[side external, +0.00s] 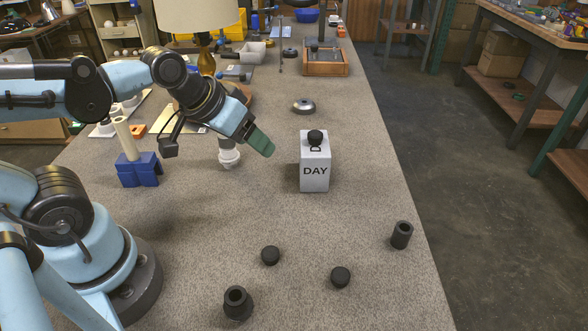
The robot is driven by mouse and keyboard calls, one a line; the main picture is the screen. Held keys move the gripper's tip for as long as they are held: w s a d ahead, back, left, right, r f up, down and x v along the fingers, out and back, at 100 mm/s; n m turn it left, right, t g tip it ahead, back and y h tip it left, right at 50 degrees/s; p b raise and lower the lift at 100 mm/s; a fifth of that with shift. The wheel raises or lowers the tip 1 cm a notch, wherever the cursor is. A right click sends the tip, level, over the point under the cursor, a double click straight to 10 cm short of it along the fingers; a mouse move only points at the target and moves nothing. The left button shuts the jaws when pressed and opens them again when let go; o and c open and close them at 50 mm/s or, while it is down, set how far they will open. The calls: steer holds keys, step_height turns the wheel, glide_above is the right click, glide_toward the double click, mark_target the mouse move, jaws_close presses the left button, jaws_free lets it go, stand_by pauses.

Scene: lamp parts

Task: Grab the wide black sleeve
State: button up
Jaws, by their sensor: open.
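Two hollow black sleeves stand upright on the grey speckled bench. One black sleeve (237,304), at the front edge of the picture, looks wider and flares at its base. The other black sleeve (401,235) is a straighter cylinder near the bench's right edge. My gripper (262,142) has green fingers and hangs in the air left of the white DAY box, well above and beyond both sleeves. It is open and seems to hold nothing; its fingers overlap from this side, so the gap is hidden.
Two black knobs (271,256) (341,277) lie between the sleeves. The white DAY box (315,172) carries another black knob. A blue holder (139,170) stands left, with a white fitting (229,158) nearby. A lamp and trays crowd the back. The front middle has free room.

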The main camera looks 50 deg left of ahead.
steer(key=w+d+n+g+h, duration=0.2)
steer(key=w+d+n+h, duration=0.4)
steer(key=w+d+n, duration=0.45)
steer(key=n+g+h, duration=0.3)
steer(key=n+h, duration=0.4)
steer(key=n, duration=0.1)
glide_above(405, 227)
steer(key=a, duration=0.3)
step_height(405, 227, down, 5)
steer(key=shift+s+f, duration=0.15)
steer(key=shift+f, duration=1.5)
steer(key=shift+s+f, duration=0.1)
steer(key=shift+f, duration=1.55)
steer(key=x, duration=0.5)
steer(key=c, duration=1)
steer(key=shift+c, duration=0.2)
steer(key=shift+r, duration=0.2)
